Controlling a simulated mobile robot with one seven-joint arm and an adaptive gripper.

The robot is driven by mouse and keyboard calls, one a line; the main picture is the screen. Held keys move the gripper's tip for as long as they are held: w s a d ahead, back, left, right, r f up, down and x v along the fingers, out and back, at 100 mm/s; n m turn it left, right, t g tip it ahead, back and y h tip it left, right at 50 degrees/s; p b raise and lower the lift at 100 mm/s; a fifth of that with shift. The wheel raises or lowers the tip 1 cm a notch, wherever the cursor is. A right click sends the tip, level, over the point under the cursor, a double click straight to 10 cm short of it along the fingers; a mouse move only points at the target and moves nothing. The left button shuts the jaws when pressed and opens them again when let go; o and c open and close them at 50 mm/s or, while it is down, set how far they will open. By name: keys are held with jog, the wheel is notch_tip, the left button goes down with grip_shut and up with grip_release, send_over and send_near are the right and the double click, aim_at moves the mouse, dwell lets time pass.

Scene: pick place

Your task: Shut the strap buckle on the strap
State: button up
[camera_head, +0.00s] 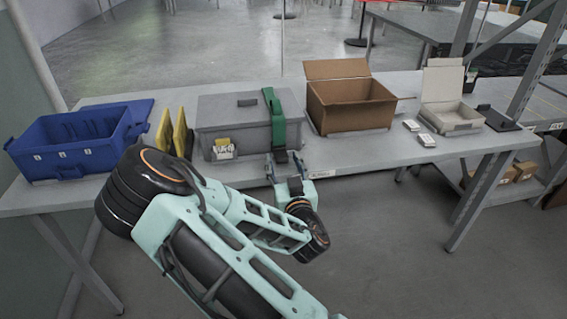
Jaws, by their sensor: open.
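A green strap (274,112) runs over the right part of a grey lidded box (229,113) and down its front. A dark piece, which looks like the strap buckle (281,156), sits at the strap's lower front end by the table edge. It is too small to tell whether its halves are joined. My gripper (284,162) is open at the table's front edge, right at this dark piece. The fingers partly cover it, and I cannot tell whether they touch it.
A blue bin (70,152) and upright yellow pieces (180,131) stand left of the grey box. An open cardboard box (349,117), small white boxes (427,140) and a white open carton (449,121) stand right on the grey table (362,155). A metal post rises at right.

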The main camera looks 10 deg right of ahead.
jog(key=shift+c, duration=0.6)
jog(key=c, duration=1)
jog(key=shift+r, duration=0.1)
